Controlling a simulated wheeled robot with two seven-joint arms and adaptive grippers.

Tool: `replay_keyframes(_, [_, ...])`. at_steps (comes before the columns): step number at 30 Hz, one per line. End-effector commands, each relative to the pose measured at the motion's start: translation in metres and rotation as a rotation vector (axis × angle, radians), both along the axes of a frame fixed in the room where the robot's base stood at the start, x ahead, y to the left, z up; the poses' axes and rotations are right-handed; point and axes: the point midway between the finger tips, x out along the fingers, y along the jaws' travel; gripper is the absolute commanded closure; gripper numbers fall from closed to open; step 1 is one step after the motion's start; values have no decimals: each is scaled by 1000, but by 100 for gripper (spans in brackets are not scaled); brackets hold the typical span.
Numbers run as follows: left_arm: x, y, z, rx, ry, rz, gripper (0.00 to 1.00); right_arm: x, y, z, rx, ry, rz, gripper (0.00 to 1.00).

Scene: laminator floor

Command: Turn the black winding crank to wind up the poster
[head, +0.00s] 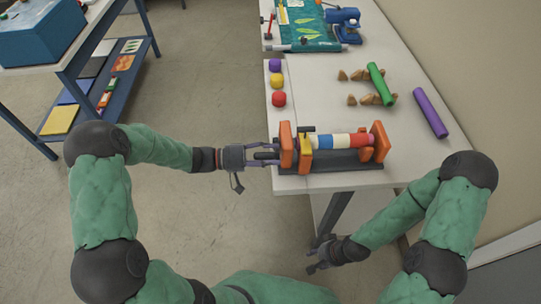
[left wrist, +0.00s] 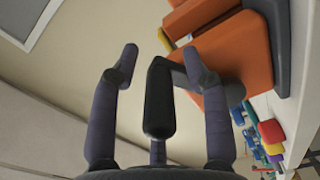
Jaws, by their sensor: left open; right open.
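The winder has orange end plates (head: 380,141) on a dark base (head: 345,160) at the table's near end. A roll banded in blue, white and red (head: 340,141) lies between the plates, beside a yellow part (head: 305,155). The black winding crank (left wrist: 158,105) juts from the orange plate in the left wrist view. My left gripper (head: 270,154) is at the winder's left side, open, with its fingers (left wrist: 160,65) on either side of the crank handle; contact is unclear. My right gripper (head: 318,259) is open and empty, low in front of the table.
Yellow, purple and red balls (head: 279,99) line the table's left edge. A green roll (head: 381,84), a purple roll (head: 430,113) and brown pieces lie behind the winder. A green leaf-printed sheet (head: 302,25) and a blue device (head: 344,22) are farther back. A blue shelf cart (head: 75,70) stands left.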

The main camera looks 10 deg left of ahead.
Motion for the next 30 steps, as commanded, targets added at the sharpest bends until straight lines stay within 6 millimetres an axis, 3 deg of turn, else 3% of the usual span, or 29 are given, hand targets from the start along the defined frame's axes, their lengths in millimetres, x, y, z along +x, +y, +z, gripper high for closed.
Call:
replay_keyframes(5, [-2,9,0,1,-1,2,53,0,0,0,0,0,0,58])
replay_keyframes(21, [-29,100,0,1,0,3,53,0,0,0,0,0,0,58])
replay_keyframes(30, [-34,116,0,0,0,0,53,0,0,0,0,0,0,58])
